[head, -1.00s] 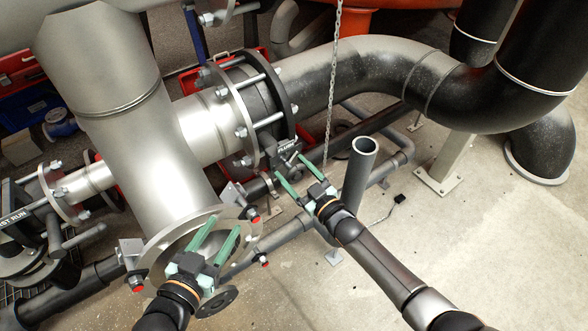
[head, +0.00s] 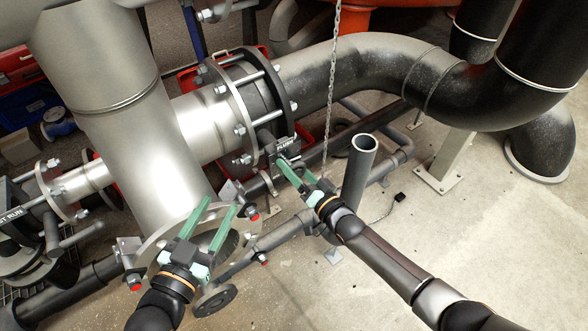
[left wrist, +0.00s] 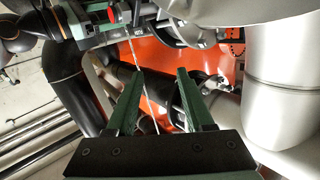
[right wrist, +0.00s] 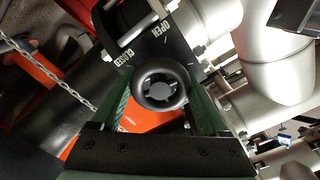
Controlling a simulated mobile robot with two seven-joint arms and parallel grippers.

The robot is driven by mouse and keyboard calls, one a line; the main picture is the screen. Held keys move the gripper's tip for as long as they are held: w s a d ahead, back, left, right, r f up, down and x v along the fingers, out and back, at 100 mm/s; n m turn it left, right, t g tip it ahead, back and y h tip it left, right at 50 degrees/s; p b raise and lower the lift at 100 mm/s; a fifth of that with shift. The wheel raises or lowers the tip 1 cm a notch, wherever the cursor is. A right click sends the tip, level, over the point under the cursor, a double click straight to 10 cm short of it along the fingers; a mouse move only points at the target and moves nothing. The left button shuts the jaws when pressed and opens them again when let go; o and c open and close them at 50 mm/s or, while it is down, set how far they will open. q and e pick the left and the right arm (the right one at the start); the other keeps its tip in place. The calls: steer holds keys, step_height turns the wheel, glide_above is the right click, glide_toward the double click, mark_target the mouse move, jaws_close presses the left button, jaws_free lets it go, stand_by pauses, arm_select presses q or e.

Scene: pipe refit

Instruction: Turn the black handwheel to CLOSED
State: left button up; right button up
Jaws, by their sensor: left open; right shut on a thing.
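The black handwheel (right wrist: 161,85) is a thick ring with a grey hub, in the middle of the right wrist view. My right gripper (right wrist: 162,100) is shut on it, with one green finger on each side of the ring. A dark plate (right wrist: 140,45) behind it carries the white words OPEN and CLOSED. I cannot make out any pointer on the wheel. In the head view my right gripper (head: 288,167) hides the handwheel below the flanged valve (head: 262,100). My left gripper (head: 213,212) is open and empty over the lower pipe flange (head: 150,247).
A hanging chain (head: 331,80) and an upright open grey pipe (head: 358,175) stand close to my right arm. A large black elbow pipe (head: 400,75) runs behind. A TEST RUN valve (head: 20,225) is at the left. The concrete floor at the lower right is clear.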

mark_target(299, 173)
steer(key=m+b, duration=0.1)
steer(key=m, duration=0.3)
steer(key=shift+f, duration=0.15)
steer(key=m+b, duration=0.1)
steer(key=m, duration=0.2)
arm_select(q)
steer(key=s+r+m+t+h, duration=0.1)
steer(key=r+m+t+h, duration=0.1)
steer(key=r, duration=0.5)
steer(key=s+d+r+m+t+h, duration=0.1)
steer(key=s+r+m+t+h, duration=0.1)
steer(key=r, duration=0.6)
steer(key=shift+t+h+b, duration=0.35)
steer(key=shift+t+h, duration=0.35)
arm_select(e)
steer(key=shift+m, duration=0.4)
arm_select(q)
steer(key=shift+d+r, duration=0.1)
arm_select(e)
steer(key=o, duration=1.2)
steer(key=shift+o, duration=0.2)
steer(key=shift+d, duration=0.1)
